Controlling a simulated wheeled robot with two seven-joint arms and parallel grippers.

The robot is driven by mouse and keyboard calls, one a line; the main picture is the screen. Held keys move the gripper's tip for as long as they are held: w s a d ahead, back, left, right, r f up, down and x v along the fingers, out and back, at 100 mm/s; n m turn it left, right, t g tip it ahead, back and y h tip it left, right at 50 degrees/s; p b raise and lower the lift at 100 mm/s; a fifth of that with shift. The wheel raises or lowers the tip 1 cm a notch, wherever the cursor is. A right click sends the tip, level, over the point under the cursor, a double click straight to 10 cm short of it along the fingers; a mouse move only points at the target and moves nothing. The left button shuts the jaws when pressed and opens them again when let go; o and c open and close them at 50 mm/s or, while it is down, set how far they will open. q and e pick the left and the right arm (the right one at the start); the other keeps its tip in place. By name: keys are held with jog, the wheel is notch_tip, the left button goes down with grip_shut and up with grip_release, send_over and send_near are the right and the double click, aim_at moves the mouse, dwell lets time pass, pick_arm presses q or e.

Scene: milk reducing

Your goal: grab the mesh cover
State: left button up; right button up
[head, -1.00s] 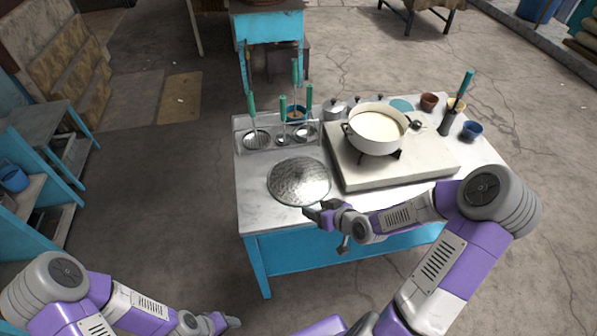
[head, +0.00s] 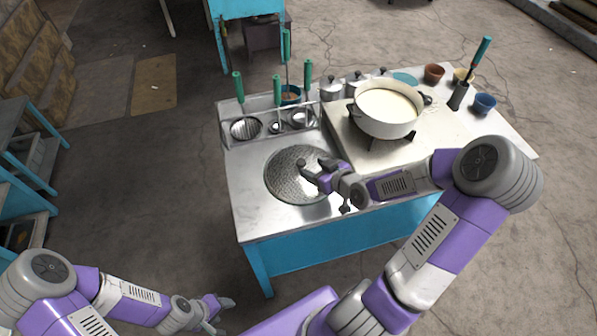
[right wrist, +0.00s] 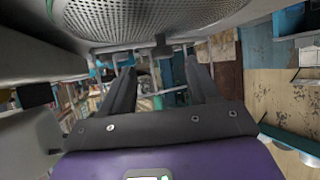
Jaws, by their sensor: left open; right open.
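The mesh cover (head: 287,186) is a round, grey, perforated metal disc on the front left of the table top. In the right wrist view the mesh cover (right wrist: 140,14) fills the top edge, with a small dark tab at its rim ahead of the fingers. My right gripper (head: 311,169) is open at the cover's right part and hides some of it. In the right wrist view my right gripper (right wrist: 160,68) has nothing between its fingers; contact with the cover cannot be told. My left gripper (head: 224,302) is open and empty, low in front of the table.
A rack (head: 225,126) with green-handled ladles and strainers stands behind the cover. A white pot (head: 386,123) of milk sits on the stove block (head: 440,125) to the right. Lidded pots and small bowls line the back. Bare table top (head: 250,215) shows at the front left.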

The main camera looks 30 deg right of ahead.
aim_at(303, 164)
jog(key=b+x, duration=0.4)
jog(key=x, duration=0.3)
jog(key=shift+a, duration=0.2)
jog(key=shift+r, duration=0.1)
jog(key=shift+c, duration=0.4)
grip_shut()
